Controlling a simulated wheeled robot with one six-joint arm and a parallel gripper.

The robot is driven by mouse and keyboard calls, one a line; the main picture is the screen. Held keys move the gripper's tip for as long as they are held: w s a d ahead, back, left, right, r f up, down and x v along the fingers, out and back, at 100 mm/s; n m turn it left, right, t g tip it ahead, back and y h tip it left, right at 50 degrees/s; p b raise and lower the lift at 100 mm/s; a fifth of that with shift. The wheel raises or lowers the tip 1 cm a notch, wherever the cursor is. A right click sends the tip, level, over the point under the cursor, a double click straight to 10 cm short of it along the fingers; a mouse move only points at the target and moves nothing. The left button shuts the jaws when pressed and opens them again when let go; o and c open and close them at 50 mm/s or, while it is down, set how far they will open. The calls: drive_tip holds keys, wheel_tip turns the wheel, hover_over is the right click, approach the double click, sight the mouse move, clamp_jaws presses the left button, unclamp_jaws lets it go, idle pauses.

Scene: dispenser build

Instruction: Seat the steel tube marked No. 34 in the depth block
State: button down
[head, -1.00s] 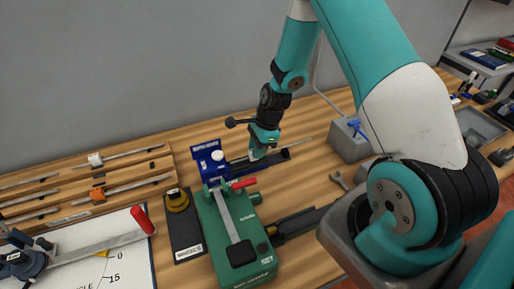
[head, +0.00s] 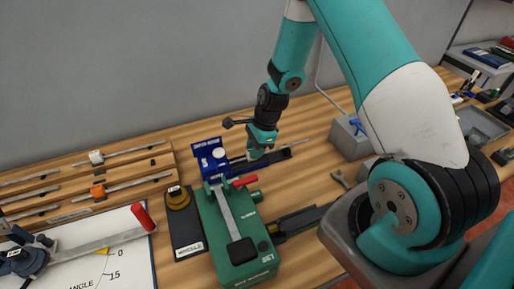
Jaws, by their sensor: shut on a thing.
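My gripper (head: 258,152) is shut on a thin steel tube (head: 292,143) just right of the blue depth block (head: 210,158). The tube lies roughly level along a dark rail (head: 278,157), and its free end sticks out to the right. The tube's left end is hidden behind my gripper and the block, so I cannot tell whether it is inside the block. The number on the tube is too small to read.
A green machine (head: 236,235) with a red-tipped lever stands in front of the block. A wooden rack (head: 90,180) with several tubes lies at left. A red-handled angle tool (head: 141,216) is front left. A grey box (head: 348,137) and a wrench (head: 340,178) are at right.

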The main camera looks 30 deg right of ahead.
sight(242, 159)
drive_tip(key=shift+w+a, duration=0.2)
drive_tip(key=shift+a, duration=0.8)
drive_tip(key=shift+w+a, duration=0.2)
drive_tip(key=shift+a, duration=0.75)
drive_tip(key=c, duration=0.6)
unclamp_jaws()
drive_tip(key=shift+r, duration=0.15)
drive_tip(key=shift+r+p, duration=2.9)
drive_tip(key=shift+r, duration=0.5)
drive_tip(key=shift+a, duration=0.1)
